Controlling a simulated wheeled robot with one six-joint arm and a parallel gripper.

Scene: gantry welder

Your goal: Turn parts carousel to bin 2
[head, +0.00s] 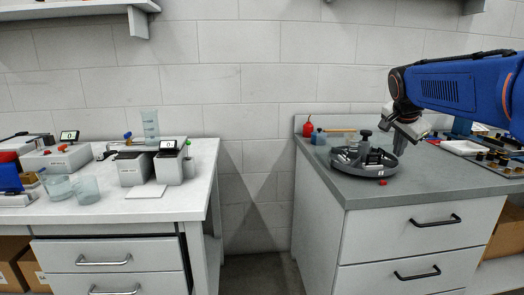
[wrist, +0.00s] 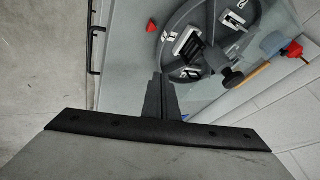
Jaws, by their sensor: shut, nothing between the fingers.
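The parts carousel (head: 348,168) is a round dark grey tray with raised rim and several bins. It stands on the grey bench top at the right in the head view. Metal parts lie in its bins, and a dark knob (head: 366,134) stands up from it. In the wrist view the carousel (wrist: 166,62) is at the upper middle, with number labels and the round knob (wrist: 228,78) showing. My gripper (head: 402,150) is shut and empty, above the right side of the carousel. In the wrist view its fingers (wrist: 160,80) point toward the carousel; whether they touch it I cannot tell.
A gap separates the left bench (head: 140,208).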

